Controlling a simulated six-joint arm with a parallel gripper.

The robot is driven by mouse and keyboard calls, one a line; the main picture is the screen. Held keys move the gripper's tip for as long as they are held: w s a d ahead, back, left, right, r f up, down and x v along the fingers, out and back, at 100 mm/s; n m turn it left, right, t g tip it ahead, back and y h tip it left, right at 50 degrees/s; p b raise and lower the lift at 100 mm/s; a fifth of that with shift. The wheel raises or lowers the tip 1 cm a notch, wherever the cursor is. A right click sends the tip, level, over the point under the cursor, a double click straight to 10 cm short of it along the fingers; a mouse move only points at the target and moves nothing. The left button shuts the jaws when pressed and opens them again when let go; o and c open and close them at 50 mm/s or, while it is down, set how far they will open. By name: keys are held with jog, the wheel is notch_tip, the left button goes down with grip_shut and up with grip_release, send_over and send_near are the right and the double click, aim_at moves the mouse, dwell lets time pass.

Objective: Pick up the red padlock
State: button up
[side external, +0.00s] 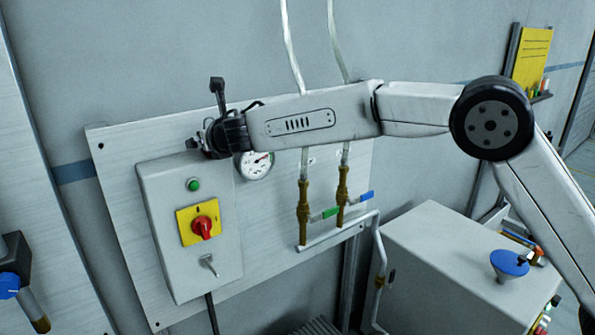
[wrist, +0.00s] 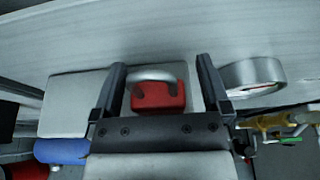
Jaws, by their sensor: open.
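The red padlock (wrist: 160,98) shows in the wrist view with its silver shackle toward the panel. It appears to rest on top of the grey switch box (wrist: 72,102) and lies between the two black fingers of my gripper (wrist: 160,66). The fingers are apart, with a gap on each side of the padlock; I cannot tell their height over it. The lower part of the padlock is hidden behind the gripper body. In the side external view my gripper (side external: 203,140) is at the top edge of the switch box (side external: 160,220), and the padlock cannot be made out.
A round gauge (side external: 254,165) sits just right of the box, and its silver case (wrist: 250,75) is near the right finger. Pipes with a green valve handle (side external: 324,213) and a blue valve handle (side external: 367,196) stand further right. The backing panel (side external: 115,170) is close behind.

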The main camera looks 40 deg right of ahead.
grip_shut()
dwell(0.4)
jog(key=shift+r, duration=0.2)
jog(key=shift+r, duration=1.05)
jog(key=s+d+r, duration=0.3)
jog(key=s+r, duration=0.7)
jog(key=s, duration=0.3)
jog(key=shift+s+d+r, duration=0.25)
jog(key=shift+d, duration=0.1)
